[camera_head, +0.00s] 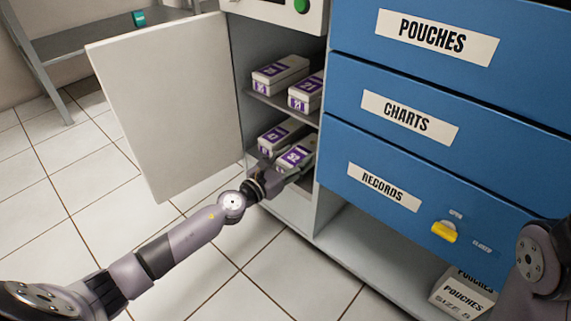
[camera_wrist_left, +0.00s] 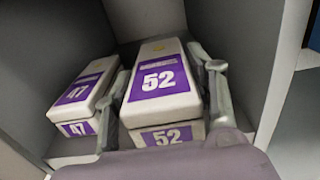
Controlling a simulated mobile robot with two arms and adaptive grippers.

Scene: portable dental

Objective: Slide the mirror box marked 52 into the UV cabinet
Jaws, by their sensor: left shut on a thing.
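The white mirror box marked 52, with a purple label (camera_wrist_left: 160,78), is between the two fingers of my left gripper (camera_wrist_left: 163,92), which is shut on its sides. In the head view this box (camera_head: 299,153) is in the lower compartment of the open UV cabinet (camera_head: 236,70), at the right side. The box marked 47 (camera_wrist_left: 85,92) lies to its left, close to the left finger. My left gripper (camera_head: 284,170) reaches in at the cabinet's front opening. My right gripper is not in view.
The cabinet's white door (camera_head: 165,105) stands open to the left. Two more purple-labelled boxes (camera_head: 281,70) sit on the upper shelf. Blue drawers (camera_head: 410,75) stand close on the right, with a yellow handle (camera_head: 444,231). The tiled floor in front is clear.

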